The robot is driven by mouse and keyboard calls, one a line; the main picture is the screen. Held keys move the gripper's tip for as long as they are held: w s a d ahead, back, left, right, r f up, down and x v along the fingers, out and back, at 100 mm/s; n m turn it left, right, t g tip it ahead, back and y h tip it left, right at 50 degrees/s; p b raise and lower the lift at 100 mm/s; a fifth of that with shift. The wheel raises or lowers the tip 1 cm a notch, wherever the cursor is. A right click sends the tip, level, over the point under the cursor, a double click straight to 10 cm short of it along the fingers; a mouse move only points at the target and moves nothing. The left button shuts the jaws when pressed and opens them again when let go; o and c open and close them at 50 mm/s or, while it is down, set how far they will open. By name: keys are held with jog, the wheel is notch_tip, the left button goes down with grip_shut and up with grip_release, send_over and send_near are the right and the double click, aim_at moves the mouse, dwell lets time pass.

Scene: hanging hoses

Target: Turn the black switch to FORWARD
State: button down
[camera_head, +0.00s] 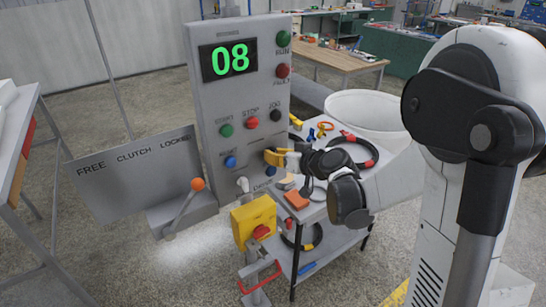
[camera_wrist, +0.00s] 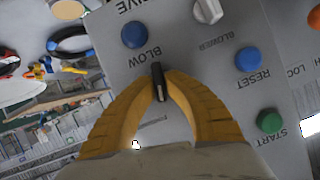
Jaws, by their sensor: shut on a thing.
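The black switch (camera_wrist: 157,85) shows in the wrist view as a narrow dark lever on the grey panel. My gripper (camera_wrist: 158,75) has its yellow fingers closed around it, one on each side. The small label below the switch in that view is too blurred to read. In the head view my gripper (camera_head: 272,157) reaches the lower right of the upright grey control panel (camera_head: 205,95). There its fingers cover the switch.
Near the switch are a blue BLOW button (camera_wrist: 133,35), a white knob (camera_wrist: 208,10), a blue RESET button (camera_wrist: 248,60) and a green START button (camera_wrist: 270,121). An orange-tipped lever (camera_head: 197,184) stands left; a cart with hoses (camera_head: 352,150) stands right.

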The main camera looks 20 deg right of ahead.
jog(key=m+y+b, duration=0.2)
jog(key=shift+w+d+f+m, duration=0.1)
jog(key=shift+d+m, duration=0.05)
jog(key=shift+m, duration=0.25)
jog(key=shift+m+y+b, duration=0.4)
jog(key=shift+m+b, duration=0.15)
jog(key=shift+m, duration=0.25)
jog(key=c, duration=1.5)
grip_release()
jog(key=shift+o, duration=0.2)
jog(key=v, duration=1.2)
